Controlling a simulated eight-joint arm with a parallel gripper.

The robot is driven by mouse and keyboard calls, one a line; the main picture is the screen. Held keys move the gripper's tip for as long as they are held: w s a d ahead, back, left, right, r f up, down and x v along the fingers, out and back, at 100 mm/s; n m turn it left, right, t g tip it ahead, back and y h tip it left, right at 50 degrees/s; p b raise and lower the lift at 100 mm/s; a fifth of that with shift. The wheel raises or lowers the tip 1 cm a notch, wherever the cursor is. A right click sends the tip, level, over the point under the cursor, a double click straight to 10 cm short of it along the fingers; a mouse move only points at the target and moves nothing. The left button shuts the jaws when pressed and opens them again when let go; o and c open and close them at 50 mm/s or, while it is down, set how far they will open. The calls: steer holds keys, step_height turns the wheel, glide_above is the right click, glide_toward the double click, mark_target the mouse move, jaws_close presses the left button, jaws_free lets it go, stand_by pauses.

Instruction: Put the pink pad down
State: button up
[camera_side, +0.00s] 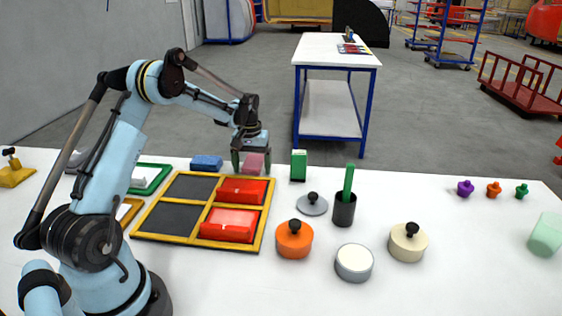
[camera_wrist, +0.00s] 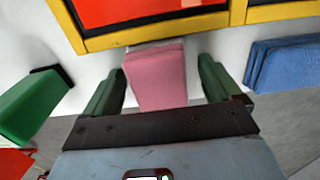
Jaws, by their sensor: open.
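The pink pad (camera_side: 253,163) rests on the white table just behind the yellow-framed tray. In the wrist view the pink pad (camera_wrist: 157,76) lies between my gripper's green fingers, with a visible gap on each side. My gripper (camera_side: 251,166) is open around the pad and low at the table; in the wrist view the fingertips (camera_wrist: 160,75) flank it.
The yellow-framed tray (camera_side: 148,235) holds red blocks in its right compartments; its left ones are empty. A blue pad (camera_side: 206,162) lies left of the pink pad, a green block (camera_side: 298,166) stands to the right. Pots and a black cup (camera_side: 344,211) stand further right.

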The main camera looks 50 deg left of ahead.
mark_target(252, 163)
step_height(252, 163, up, 12)
steer(key=f, duration=0.1)
steer(key=s+d+r+m+t, duration=0.2)
steer(key=d+r, duration=0.4)
steer(key=d, duration=0.2)
steer(key=s+d+f+m+t, duration=0.1)
steer(key=s+d+m+t, duration=0.1)
steer(key=s+d, duration=0.4)
steer(key=s+d+f+m+t, duration=0.2)
steer(key=s+d+m, duration=0.3)
steer(key=d, duration=0.6)
steer(key=shift+s+d+t, duration=0.3)
steer(key=shift+s+t, duration=0.3)
steer(key=shift+s, duration=0.1)
steer(key=shift+f, duration=0.1)
